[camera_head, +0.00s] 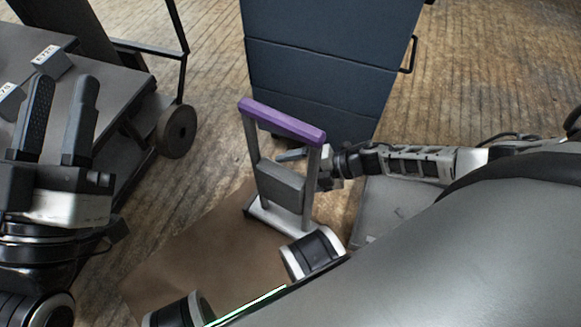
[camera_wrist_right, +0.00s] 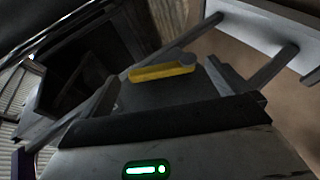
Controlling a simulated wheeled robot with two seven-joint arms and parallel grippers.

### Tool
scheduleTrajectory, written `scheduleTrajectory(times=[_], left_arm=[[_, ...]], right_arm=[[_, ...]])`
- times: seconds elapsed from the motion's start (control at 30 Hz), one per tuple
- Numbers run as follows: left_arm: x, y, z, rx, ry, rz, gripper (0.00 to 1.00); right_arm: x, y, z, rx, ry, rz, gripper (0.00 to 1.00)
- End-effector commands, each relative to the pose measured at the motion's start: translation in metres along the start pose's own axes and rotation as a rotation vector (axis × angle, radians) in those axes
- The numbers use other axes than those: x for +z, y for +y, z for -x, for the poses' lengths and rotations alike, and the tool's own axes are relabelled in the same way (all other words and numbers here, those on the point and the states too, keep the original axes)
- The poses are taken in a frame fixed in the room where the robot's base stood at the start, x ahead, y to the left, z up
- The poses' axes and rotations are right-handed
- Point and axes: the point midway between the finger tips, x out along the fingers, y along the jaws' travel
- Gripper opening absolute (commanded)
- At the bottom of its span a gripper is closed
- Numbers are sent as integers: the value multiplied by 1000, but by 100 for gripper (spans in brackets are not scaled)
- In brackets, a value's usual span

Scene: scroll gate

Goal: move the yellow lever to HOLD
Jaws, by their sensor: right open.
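The yellow lever (camera_wrist_right: 162,72) shows in the right wrist view, lying across a dark grey panel, with a round grey pivot at its right end. My right gripper (camera_wrist_right: 163,75) is open, with its fingers on either side of the lever in the picture; I cannot tell whether they touch it. The lever and any HOLD mark are not seen in the head view. There, my right gripper (camera_head: 300,155) is partly hidden behind the upright frame with a purple top bar (camera_head: 282,121) and grey block (camera_head: 282,187). My left gripper (camera_head: 66,95) is open and empty at the left.
A grey cart (camera_head: 115,97) with small labelled blocks (camera_head: 52,62) stands at the left, its wheel (camera_head: 176,132) on the plank floor. A dark blue cabinet (camera_head: 330,65) stands behind the frame. A brown mat (camera_head: 200,255) lies under the frame.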

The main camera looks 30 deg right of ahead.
Motion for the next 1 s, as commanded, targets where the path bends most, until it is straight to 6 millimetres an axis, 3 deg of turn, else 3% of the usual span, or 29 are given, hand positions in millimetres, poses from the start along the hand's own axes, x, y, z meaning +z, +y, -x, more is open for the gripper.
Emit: scheduleTrajectory(times=[0.2,0.5,0.73,0.87,1.0], left_arm=[[-12,2,-2,29,85,-86,36],[-14,3,-3,31,95,-96,36],[-14,3,-3,31,94,-96,36],[-12,3,-1,31,98,-103,36],[-30,11,-2,84,234,-230,36]], right_arm=[[0,0,-19,0,-1,1,100],[0,0,-20,0,-1,0,100],[0,0,-20,0,0,0,41],[-1,-2,-21,14,2,2,41],[-2,-8,-20,97,4,30,41]])
